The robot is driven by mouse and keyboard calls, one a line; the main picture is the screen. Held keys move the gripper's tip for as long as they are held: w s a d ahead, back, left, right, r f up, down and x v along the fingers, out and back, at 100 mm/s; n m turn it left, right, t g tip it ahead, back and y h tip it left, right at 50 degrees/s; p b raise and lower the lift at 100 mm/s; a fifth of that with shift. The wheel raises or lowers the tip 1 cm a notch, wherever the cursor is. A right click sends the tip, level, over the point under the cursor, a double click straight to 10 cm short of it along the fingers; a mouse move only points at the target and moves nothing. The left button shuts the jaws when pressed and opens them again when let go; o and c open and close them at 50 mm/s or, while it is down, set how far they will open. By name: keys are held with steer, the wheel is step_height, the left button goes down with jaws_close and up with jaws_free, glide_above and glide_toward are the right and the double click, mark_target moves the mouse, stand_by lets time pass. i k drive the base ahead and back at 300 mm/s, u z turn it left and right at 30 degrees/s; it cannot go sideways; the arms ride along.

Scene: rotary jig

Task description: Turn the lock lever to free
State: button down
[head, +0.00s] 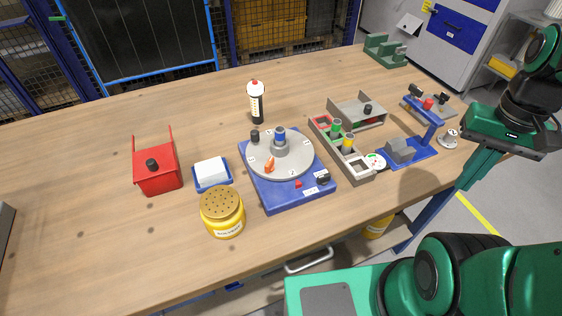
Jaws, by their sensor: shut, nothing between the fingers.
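The rotary jig has a blue base (292,201) and a round grey disc (300,166) with small white labels. A grey hub with a blue part (279,135) stands at its middle. A black piece (323,178) sits at the base's front right corner, near a white label and a red pointer (298,184). I cannot tell for sure which piece is the lock lever, nor its setting. A black knob (255,135) stands at the back left. My gripper's fingers do not show.
Left of the jig are a red box (158,176), a blue tray (211,187) with a white block, and a yellow jar (222,212). A bottle (257,104) stands behind. A parts tray (356,169) and blue fixture (421,153) stand right. The far left table is clear.

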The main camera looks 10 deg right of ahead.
mark_target(322, 180)
steer(key=u, duration=0.65)
steer(key=k, duration=0.9)
steer(key=z, duration=0.65)
steer(key=i, duration=0.5)
